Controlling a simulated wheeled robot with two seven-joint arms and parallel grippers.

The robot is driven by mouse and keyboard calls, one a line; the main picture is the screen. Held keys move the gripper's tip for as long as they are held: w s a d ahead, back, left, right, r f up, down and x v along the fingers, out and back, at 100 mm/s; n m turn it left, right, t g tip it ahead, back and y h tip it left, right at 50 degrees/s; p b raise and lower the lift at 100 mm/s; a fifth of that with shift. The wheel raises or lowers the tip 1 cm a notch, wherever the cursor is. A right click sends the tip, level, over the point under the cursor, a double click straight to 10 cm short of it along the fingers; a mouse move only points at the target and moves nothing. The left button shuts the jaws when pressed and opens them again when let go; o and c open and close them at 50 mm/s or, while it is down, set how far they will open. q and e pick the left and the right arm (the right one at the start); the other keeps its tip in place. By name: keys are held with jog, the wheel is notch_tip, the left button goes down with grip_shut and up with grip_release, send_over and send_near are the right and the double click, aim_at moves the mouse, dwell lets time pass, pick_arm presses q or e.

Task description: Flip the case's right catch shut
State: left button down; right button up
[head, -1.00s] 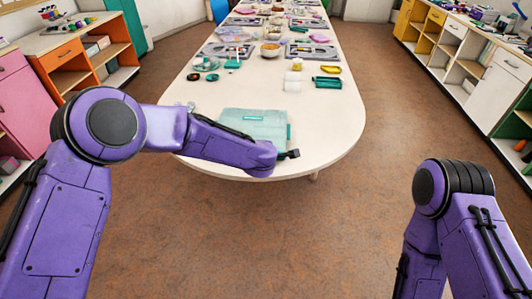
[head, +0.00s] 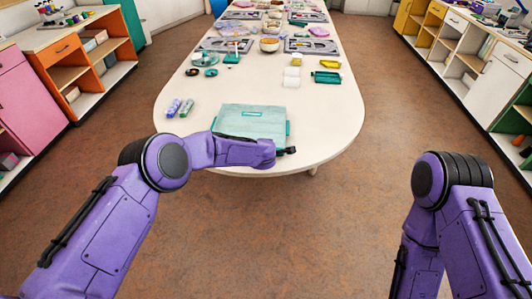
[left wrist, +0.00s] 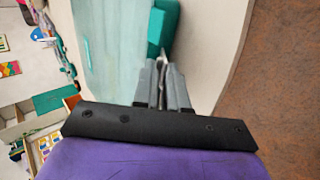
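The teal case (head: 245,124) lies closed at the near end of the table, a small label on its lid. Its right catch (head: 289,128) is a darker teal piece on the right edge. The catch also shows in the left wrist view (left wrist: 163,27), just beyond my fingertips. My left gripper (head: 287,151) is at the case's near right corner. In the left wrist view its grey fingers (left wrist: 162,64) are together, with nothing clearly held between them. The tips are at or very near the catch; I cannot tell if they touch. My right gripper is out of view.
A green tray (head: 326,77), white blocks (head: 291,77) and bead boards (head: 312,46) stand farther back. The table right of the case is clear.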

pick_arm(q)
jog(key=shift+w+r+g+p, duration=0.15)
jog(key=shift+r+g+p, duration=0.1)
jog(key=shift+g+p, duration=0.3)
jog(key=shift+w+f+g+b, duration=0.15)
jog(key=shift+f+g+b, duration=0.05)
jog(key=shift+g+b, duration=0.1)
jog(key=b, duration=0.3)
jog(key=shift+w+f+g, duration=0.15)
jog(key=shift+w+g, duration=0.05)
jog(key=shift+g, duration=0.15)
jog(key=shift+r+g+b, duration=0.3)
jog(key=shift+r+b, duration=0.05)
jog(key=shift+b, duration=0.1)
jog(key=shift+r, duration=0.1)
jog(key=c, duration=1.3)
grip_release()
